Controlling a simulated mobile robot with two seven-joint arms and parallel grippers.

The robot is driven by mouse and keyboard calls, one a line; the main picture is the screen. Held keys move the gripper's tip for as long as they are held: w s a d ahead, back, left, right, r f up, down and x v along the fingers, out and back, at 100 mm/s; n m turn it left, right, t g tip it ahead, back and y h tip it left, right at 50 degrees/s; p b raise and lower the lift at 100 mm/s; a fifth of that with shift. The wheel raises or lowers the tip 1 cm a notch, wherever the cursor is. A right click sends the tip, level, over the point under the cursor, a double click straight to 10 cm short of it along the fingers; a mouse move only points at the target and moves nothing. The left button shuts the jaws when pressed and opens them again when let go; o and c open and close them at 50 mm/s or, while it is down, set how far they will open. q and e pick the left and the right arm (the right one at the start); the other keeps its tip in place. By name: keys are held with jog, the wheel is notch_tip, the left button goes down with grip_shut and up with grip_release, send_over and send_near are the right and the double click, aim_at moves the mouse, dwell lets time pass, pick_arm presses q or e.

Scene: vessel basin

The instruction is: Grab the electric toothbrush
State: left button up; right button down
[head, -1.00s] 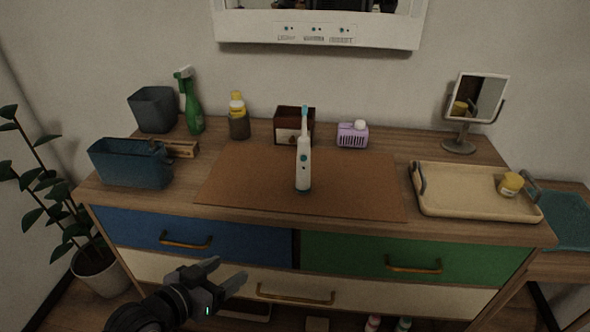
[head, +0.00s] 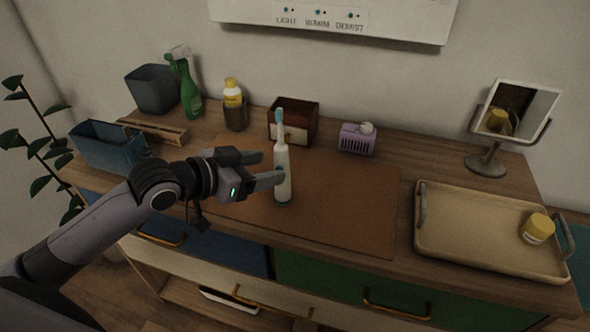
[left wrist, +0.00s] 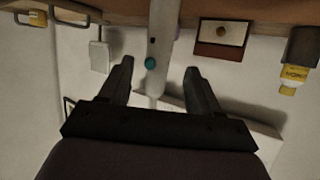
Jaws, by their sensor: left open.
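The electric toothbrush (head: 282,174) is white with a light blue head and stands upright on the brown mat (head: 345,215) on the dresser. My left gripper (head: 264,168) is open at the toothbrush's left side, with its fingers pointing towards the handle. In the left wrist view, which looks upside down, the toothbrush (left wrist: 163,45) lies ahead between the lines of the two open fingers (left wrist: 158,75). I cannot tell whether a finger touches it. My right gripper is not in view.
A brown box (head: 293,121) and a purple item (head: 357,139) stand behind the toothbrush. A blue basket (head: 108,147) and green spray bottle (head: 188,92) are at the left. A tray (head: 470,254) with a yellow jar (head: 537,228) is at the right. The mat's right half is clear.

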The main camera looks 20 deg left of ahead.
aim_at(288, 166)
pick_arm(q)
jog(key=shift+x, duration=0.95)
jog(key=shift+f+p+x, duration=0.1)
jog(key=shift+p+x, duration=0.1)
jog(key=shift+x, duration=1.15)
jog(key=shift+f+p+x, duration=0.15)
jog(key=shift+x, duration=1.15)
jog(key=shift+s, duration=0.15)
